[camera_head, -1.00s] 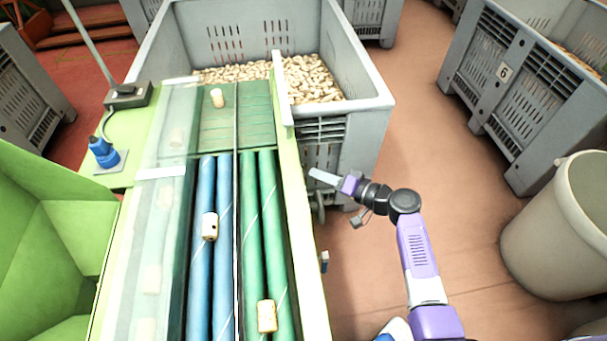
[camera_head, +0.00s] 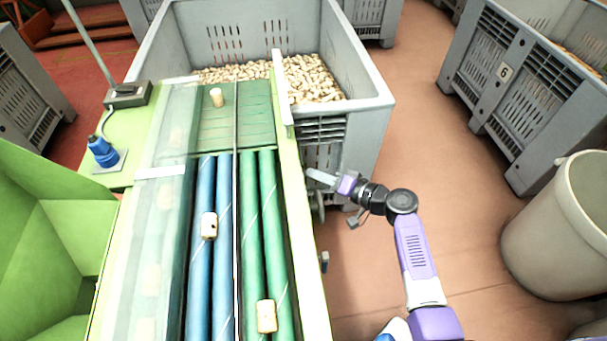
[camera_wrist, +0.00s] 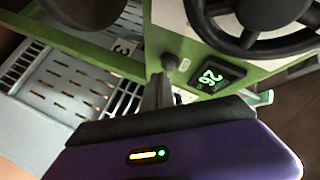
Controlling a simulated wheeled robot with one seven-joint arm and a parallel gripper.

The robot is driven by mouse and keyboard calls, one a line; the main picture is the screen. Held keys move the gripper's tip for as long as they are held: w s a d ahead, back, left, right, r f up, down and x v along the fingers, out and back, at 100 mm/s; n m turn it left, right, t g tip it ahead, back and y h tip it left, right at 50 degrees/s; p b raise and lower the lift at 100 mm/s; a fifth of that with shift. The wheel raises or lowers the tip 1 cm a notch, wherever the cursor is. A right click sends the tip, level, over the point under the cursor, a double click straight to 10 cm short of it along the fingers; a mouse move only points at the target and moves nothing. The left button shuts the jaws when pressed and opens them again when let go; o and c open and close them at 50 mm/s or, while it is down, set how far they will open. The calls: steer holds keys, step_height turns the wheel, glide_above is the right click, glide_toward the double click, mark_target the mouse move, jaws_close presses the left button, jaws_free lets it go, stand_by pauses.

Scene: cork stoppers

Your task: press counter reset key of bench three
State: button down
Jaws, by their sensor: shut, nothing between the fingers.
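My gripper (camera_head: 322,178) is shut and empty, beside the right side wall of the sorting bench (camera_head: 300,230). In the wrist view its closed fingers (camera_wrist: 159,88) point at the green and white side panel of the bench. A small round dark key or knob (camera_wrist: 171,62) sits just beyond the fingertips; I cannot tell if they touch. To its right is a black counter display (camera_wrist: 216,77) with green glowing digits, tilted, looking like 26. A plate with a tilted 3 (camera_wrist: 123,46) is at upper left. In the head view the key and counter are hidden behind the bench wall.
A black handwheel (camera_wrist: 262,22) stands close above the counter. A grey crate of corks (camera_head: 365,100) is at the bench's far end. Crate 6 (camera_head: 505,85) and a beige bin (camera_head: 555,225) stand to the right. Open floor (camera_head: 440,170) lies between.

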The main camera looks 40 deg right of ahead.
steer(key=shift+w+a, duration=0.25)
steer(key=shift+a, duration=0.15)
stand_by(0.9)
steer(key=shift+s+d+b, duration=0.4)
steer(key=shift+s+d, duration=0.1)
steer(key=shift+d, duration=0.2)
steer(key=shift+s+d+b, duration=0.35)
steer(key=shift+s+d, duration=0.35)
steer(key=shift+d, duration=0.35)
steer(key=shift+s+d+b, duration=0.35)
steer(key=shift+s+d, duration=0.35)
steer(key=shift+d, duration=0.35)
